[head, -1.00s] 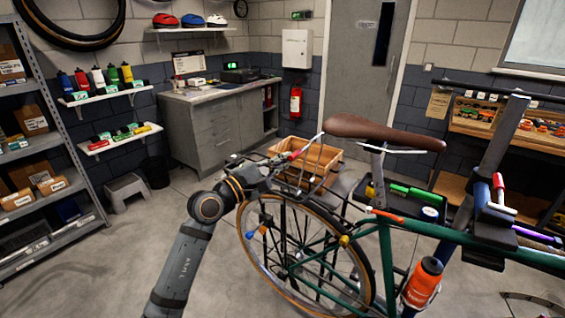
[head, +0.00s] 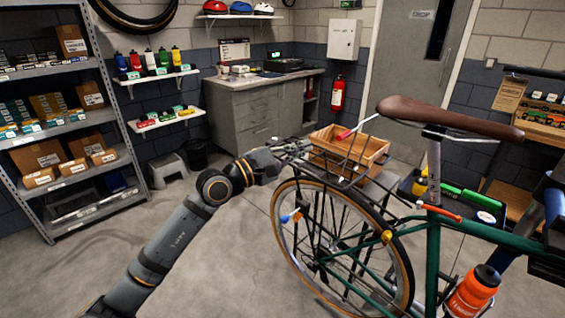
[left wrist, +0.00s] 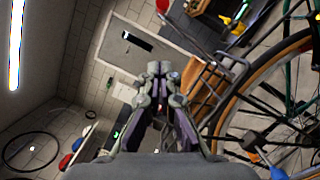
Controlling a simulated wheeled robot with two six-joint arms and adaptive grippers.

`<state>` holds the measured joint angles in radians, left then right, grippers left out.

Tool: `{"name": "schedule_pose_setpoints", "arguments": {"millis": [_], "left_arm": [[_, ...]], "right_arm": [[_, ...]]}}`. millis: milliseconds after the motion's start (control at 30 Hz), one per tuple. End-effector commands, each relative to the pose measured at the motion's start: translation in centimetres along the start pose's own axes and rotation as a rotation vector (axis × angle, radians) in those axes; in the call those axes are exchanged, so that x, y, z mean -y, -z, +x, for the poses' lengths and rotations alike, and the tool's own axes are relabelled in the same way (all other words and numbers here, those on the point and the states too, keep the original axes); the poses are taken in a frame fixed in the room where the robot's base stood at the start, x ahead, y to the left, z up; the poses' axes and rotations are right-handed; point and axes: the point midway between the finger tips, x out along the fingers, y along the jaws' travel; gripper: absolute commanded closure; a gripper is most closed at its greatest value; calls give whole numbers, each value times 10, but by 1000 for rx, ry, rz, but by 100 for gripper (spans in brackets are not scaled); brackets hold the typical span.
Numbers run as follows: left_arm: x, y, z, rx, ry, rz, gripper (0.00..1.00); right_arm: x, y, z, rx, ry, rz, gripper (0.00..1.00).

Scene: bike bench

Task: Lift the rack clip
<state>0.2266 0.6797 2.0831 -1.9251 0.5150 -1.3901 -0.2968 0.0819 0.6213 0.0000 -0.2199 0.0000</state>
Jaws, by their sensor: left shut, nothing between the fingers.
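The rack clip (head: 345,133) is a thin bar with a red grip. It slants upward above the black rear rack (head: 345,168) of the green bicycle, its grip end toward my left gripper. My left gripper (head: 306,146) is left of the clip in the head view, apart from its red grip and near the rack's rear end. Its fingers are shut and empty, and they meet in the left wrist view (left wrist: 158,70). The rack shows right of the fingers in that view (left wrist: 212,72). My right gripper is out of view.
A wooden crate (head: 372,165) appears behind the rack. The rear wheel (head: 290,235) and brown saddle (head: 450,117) lie right of my left arm. A steel shelf (head: 125,155) stands left.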

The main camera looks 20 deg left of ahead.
Motion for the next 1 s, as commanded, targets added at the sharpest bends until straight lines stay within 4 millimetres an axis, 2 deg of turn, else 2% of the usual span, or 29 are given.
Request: {"name": "schedule_pose_setpoints", "arguments": {"millis": [233,267,300,333,500,1000], "left_arm": [[2,2,-27,-4,7,7,100],[2,0,-29,-3,9,5,100],[-5,0,-33,-15,8,3,100],[-6,1,-35,-18,5,4,100],[-4,2,-46,-15,3,2,100],[-1,-1,-52,2,1,-1,100]], "right_arm": [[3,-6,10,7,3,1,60],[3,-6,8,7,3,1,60],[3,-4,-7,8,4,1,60],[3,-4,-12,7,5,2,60],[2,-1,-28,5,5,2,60],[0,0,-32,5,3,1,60]]}}
